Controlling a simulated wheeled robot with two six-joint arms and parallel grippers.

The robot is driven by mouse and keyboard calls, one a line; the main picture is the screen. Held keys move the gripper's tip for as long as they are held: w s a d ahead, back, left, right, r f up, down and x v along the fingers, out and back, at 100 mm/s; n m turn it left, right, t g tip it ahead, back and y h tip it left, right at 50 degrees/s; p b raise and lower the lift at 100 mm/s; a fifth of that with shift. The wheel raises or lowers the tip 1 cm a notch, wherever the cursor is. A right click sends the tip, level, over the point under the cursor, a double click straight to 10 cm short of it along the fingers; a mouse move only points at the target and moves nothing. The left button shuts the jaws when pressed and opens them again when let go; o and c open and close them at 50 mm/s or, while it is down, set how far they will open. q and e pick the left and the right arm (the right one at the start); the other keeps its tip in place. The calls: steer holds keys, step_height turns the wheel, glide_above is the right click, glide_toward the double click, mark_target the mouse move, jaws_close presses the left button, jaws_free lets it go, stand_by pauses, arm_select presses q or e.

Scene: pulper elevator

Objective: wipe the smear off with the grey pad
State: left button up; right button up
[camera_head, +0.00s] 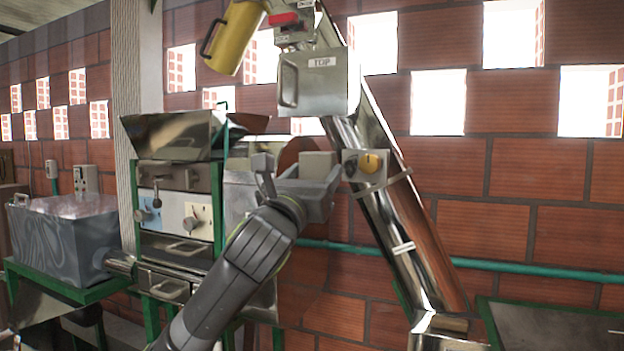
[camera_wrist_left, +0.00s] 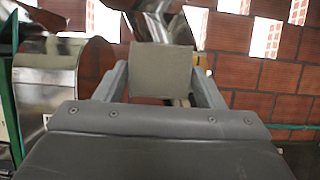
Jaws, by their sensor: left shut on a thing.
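My left gripper (camera_head: 325,180) is shut on the grey pad (camera_head: 318,164), a small beige-grey block. In the left wrist view the pad (camera_wrist_left: 161,70) sits between the two fingers and faces away from the wrist. I cannot tell whether the pad touches anything. I cannot make out the smear in either view; the pad and gripper hide part of the machine behind them. My right gripper is not in view.
A metal pulper with a hopper (camera_head: 170,135) and green frame stands left of my arm. A box labelled TOP (camera_head: 320,82) and a yellow cylinder (camera_head: 233,38) are above. A green pipe (camera_head: 530,272) runs along the brick wall. A table (camera_head: 560,325) is at lower right.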

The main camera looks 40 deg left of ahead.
arm_select(q)
steer(key=shift+w+a+f, duration=0.15)
steer(key=shift+w+a, duration=0.05)
steer(key=shift+w, duration=0.85)
steer(key=w, duration=0.3)
steer(key=shift+w+a+f, duration=0.1)
steer(key=shift+a+f, duration=0.05)
steer(key=shift+a, duration=0.25)
steer(key=shift+w+a, duration=0.1)
steer(key=shift+w, duration=0.2)
steer(key=w+p, duration=0.1)
steer(key=w, duration=0.1)
steer(key=w+a+p, duration=0.1)
steer(key=w, duration=0.2)
steer(key=shift+a, duration=0.1)
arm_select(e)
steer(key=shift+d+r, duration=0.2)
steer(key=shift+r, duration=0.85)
arm_select(q)
steer(key=shift+w, duration=0.15)
steer(key=shift+w+a+p, duration=0.15)
steer(key=shift+w+p, duration=0.4)
steer(key=shift+p, duration=0.05)
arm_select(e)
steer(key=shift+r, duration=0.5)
arm_select(q)
steer(key=shift+r, duration=0.2)
